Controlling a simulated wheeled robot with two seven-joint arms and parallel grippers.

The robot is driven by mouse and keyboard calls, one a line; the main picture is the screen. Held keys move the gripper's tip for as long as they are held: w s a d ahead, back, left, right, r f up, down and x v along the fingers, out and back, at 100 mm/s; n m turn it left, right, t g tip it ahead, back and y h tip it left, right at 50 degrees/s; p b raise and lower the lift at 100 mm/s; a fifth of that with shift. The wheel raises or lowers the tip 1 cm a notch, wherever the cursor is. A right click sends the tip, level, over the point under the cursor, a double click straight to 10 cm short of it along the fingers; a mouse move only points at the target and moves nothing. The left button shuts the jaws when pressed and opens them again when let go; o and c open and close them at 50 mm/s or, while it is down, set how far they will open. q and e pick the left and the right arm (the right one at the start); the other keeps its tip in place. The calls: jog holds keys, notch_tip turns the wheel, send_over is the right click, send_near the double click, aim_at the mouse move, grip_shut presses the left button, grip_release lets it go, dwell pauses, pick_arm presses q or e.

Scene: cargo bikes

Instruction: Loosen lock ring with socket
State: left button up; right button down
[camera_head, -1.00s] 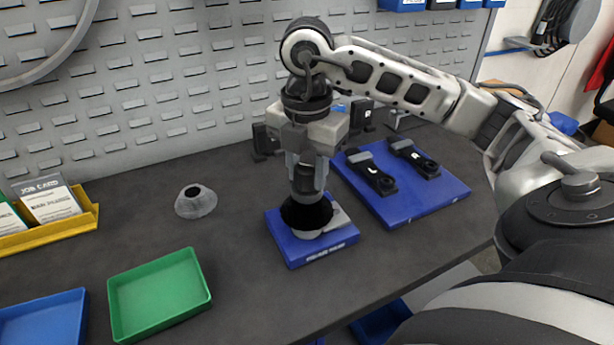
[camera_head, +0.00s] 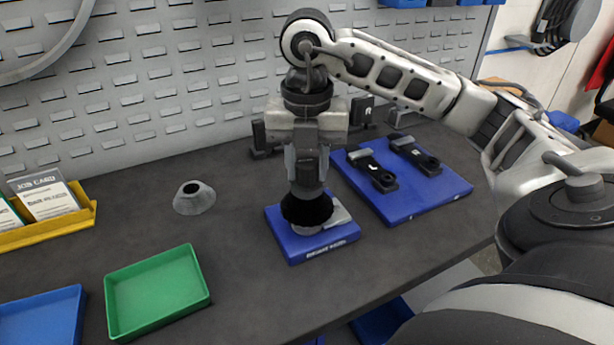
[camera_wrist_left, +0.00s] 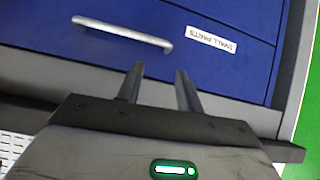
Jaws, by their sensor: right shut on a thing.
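My right gripper (camera_head: 306,180) points straight down over a blue block (camera_head: 335,241) with a white label on the bench. It is shut at the top of a dark round piece (camera_head: 307,209), which I take to be the socket. Grey metal shows just under this piece, on the block. The lock ring cannot be told apart, and the contact between the parts is hidden. My left gripper (camera_wrist_left: 159,88) shows only in the left wrist view, with its two fingers apart and nothing between them.
A grey cone-shaped part (camera_head: 194,200) stands left of the block. A green tray (camera_head: 155,322), a blue tray (camera_head: 38,320) and a yellow card holder (camera_head: 50,231) are further left. A blue board (camera_head: 410,205) with two black tools lies right. A blue drawer (camera_wrist_left: 240,75) faces my left gripper.

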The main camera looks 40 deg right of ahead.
jog(key=shift+n, duration=0.5)
jog(key=shift+f, duration=0.1)
jog(key=n+b, duration=0.1)
jog(key=n, duration=0.2)
jog(key=shift+f, duration=0.1)
jog(key=n, duration=0.2)
jog(key=shift+n, duration=0.7)
